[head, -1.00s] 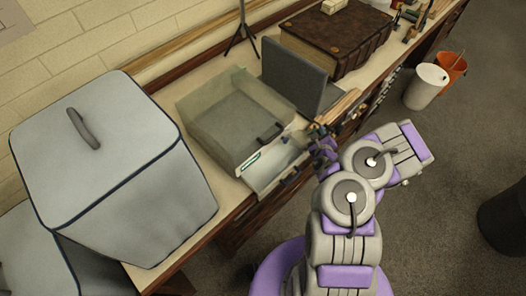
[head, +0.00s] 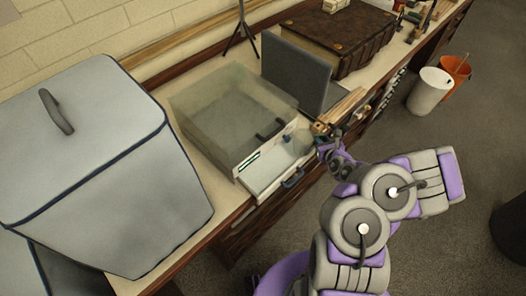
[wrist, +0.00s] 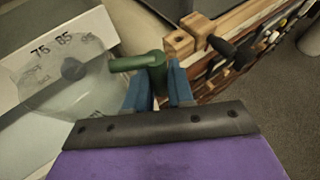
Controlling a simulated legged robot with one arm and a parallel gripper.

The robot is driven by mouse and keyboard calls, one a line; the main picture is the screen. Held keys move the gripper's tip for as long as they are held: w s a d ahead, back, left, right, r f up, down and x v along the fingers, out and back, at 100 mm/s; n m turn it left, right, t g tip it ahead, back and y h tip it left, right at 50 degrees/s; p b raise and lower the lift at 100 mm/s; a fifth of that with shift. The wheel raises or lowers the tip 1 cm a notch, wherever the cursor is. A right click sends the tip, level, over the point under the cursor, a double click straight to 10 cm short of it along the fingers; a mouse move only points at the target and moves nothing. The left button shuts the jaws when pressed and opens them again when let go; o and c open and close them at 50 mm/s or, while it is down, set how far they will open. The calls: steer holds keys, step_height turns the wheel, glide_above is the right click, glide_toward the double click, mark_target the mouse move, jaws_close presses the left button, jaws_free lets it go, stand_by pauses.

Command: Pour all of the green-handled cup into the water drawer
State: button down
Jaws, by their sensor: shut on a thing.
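In the head view my gripper (head: 326,143) is beside the right end of the pulled-out pale drawer (head: 264,180), and the cup (head: 299,141) shows faintly over that end. A small grey round patch shows within the cup's outline; I cannot tell whether it is contents. The cup's exact tilt and any liquid in the drawer are unclear.
A large grey covered box (head: 120,190) crowds the left. Wooden tools lie right of the drawer.

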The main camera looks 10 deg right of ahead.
mark_target(323, 134)
steer(key=shift+r, duration=0.1)
stand_by(0.3)
step_height(323, 134, up, 4)
steer(key=p, duration=0.5)
steer(key=shift+p, duration=0.3)
